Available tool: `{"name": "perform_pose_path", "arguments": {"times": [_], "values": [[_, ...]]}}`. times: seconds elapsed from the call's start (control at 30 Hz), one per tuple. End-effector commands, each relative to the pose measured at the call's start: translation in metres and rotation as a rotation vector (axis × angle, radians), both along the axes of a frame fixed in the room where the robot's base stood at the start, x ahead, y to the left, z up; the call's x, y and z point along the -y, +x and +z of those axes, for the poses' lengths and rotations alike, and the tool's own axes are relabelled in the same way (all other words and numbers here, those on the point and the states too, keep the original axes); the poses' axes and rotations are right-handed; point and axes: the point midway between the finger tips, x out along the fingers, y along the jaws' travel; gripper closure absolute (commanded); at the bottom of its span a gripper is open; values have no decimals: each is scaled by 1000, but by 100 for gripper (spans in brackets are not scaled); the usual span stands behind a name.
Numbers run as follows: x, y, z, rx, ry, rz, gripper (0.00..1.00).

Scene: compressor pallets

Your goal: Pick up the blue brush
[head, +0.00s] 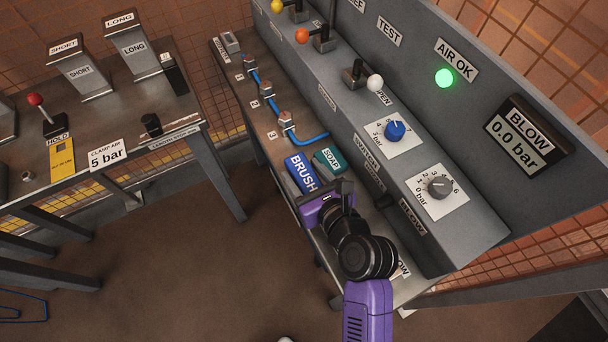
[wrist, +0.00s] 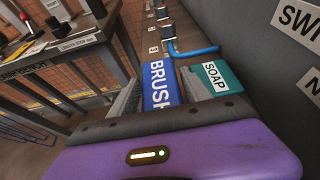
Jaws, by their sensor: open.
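The blue brush (head: 301,173), a blue block with white BRUSH lettering, lies on the narrow bench ledge at the foot of the grey control panel. It also shows in the wrist view (wrist: 157,84), its lower end hidden by my gripper's body. My gripper (head: 313,196) is open at the near end of the brush. In the wrist view the grey fingers show to the left and right of the brush; I cannot tell whether they touch it. Nothing is seen held.
A teal soap block (head: 330,160) stands close beside the brush on the right. A blue hose (head: 308,138) and several metal fittings lie farther along the ledge. The grey panel (head: 425,170) with knobs rises to the right. Another table (head: 100,125) stands at left, with open floor between.

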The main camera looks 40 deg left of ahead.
Motion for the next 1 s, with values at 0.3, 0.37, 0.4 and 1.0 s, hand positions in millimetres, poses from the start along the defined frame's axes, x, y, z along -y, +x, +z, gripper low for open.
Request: {"name": "perform_pose_path", "arguments": {"times": [0.3, 0.37, 0.4, 1.0], "values": [[0, 0, 0, 0, 0, 0, 99], [0, 0, 1, 0, 1, 0, 99], [0, 0, 1, 0, 1, 0, 99], [0, 1, 60, 5, 5, -1, 99]]}}
